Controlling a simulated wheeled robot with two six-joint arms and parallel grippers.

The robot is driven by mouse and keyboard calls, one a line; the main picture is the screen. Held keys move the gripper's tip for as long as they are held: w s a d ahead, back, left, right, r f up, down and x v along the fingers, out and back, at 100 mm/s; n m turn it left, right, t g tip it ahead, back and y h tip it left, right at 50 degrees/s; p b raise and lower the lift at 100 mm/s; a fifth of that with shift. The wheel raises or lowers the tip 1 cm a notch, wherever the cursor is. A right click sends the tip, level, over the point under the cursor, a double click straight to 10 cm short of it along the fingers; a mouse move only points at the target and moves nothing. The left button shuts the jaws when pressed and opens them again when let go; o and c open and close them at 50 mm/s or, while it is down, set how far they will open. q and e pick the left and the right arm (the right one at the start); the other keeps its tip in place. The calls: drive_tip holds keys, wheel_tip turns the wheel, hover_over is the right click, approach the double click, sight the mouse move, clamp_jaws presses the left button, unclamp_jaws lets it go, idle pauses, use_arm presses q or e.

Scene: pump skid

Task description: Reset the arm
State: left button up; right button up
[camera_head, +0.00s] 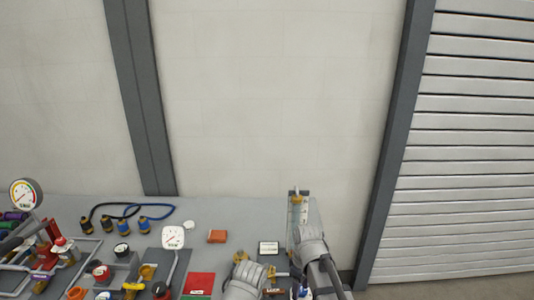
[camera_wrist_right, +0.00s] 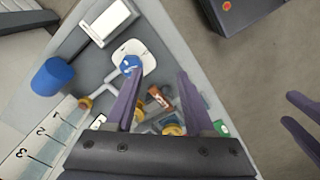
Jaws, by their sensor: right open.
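My right gripper (camera_wrist_right: 160,78) is open in the right wrist view, its two purple fingers spread over the skid with nothing held between them. A white square plate with a blue knob (camera_wrist_right: 130,65) lies beyond the left fingertip. Brass and red fittings show between and behind the fingers. At the right edge of that view, two more purple fingers (camera_wrist_right: 303,120) stand apart with empty space between them; they look like my left gripper. In the head view, grey arm parts of mine reach over the bench from the bottom edge, and no fingers can be made out there.
A blue hose (camera_head: 150,207) lies at the back. A blue cylinder (camera_wrist_right: 52,77) and a numbered panel (camera_wrist_right: 45,135) show in the wrist view.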

drive_tip(key=s+d+m, duration=0.6)
drive_tip(key=s+m, duration=0.1)
drive_tip(key=m, duration=0.2)
use_arm(q)
wheel_tip(320, 180, down, 2)
drive_tip(key=shift+f+b, duration=0.15)
drive_tip(key=shift+b, duration=1)
use_arm(e)
drive_tip(key=s+a+f+n+h, duration=0.1)
drive_tip(key=s+a+f+n, duration=0.1)
drive_tip(key=s+a, duration=0.4)
drive_tip(key=a+n, duration=0.1)
drive_tip(key=a, duration=0.3)
drive_tip(key=shift+s+a+g, duration=0.2)
drive_tip(key=shift+g, duration=0.1)
